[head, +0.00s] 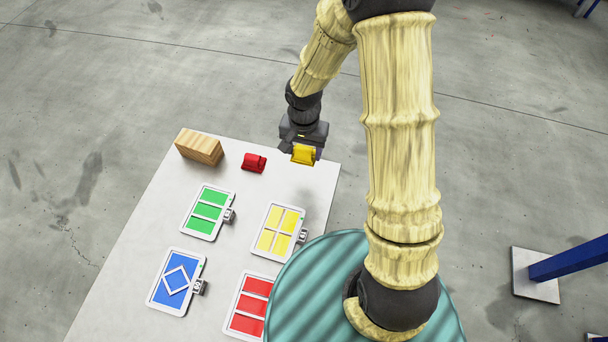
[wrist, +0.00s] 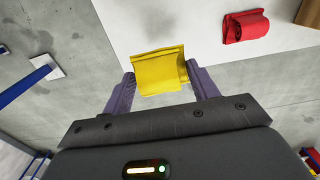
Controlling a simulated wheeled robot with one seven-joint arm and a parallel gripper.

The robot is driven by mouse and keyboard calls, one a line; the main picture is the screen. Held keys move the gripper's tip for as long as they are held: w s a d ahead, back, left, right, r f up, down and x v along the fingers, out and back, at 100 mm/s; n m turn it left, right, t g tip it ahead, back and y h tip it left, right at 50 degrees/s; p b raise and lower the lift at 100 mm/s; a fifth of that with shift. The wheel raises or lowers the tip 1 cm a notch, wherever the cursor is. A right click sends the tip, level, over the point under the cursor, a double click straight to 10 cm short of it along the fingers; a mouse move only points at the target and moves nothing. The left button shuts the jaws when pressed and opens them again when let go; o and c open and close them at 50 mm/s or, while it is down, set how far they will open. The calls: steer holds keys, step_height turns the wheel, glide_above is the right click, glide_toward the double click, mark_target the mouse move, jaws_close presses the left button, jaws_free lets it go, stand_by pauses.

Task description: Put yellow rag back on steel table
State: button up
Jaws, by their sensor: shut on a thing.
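My gripper (head: 303,157) is shut on the yellow rag (head: 304,154). In the wrist view the yellow rag (wrist: 160,72) sits between the two fingers of my gripper (wrist: 160,84). In the head view the gripper and rag appear over the far right part of the pale table (head: 146,217). The table top also shows in the wrist view (wrist: 170,22). I cannot tell how high the rag is above the surface.
A red rag (head: 254,162) and a wooden block (head: 199,147) are at the table's far end, left of my gripper. Nearer are a green panel (head: 208,212), a yellow panel (head: 279,231), a blue panel (head: 176,282) and a red panel (head: 250,304). A blue post (head: 570,260) stands at right.

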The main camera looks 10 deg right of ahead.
glide_above(304, 176)
steer(key=shift+f+p, duration=0.35)
steer(key=shift+f, duration=2.5)
steer(key=shift+f+p, duration=0.3)
steer(key=shift+f, duration=1.8)
steer(key=shift+f, duration=0.15)
steer(key=o, duration=1.1)
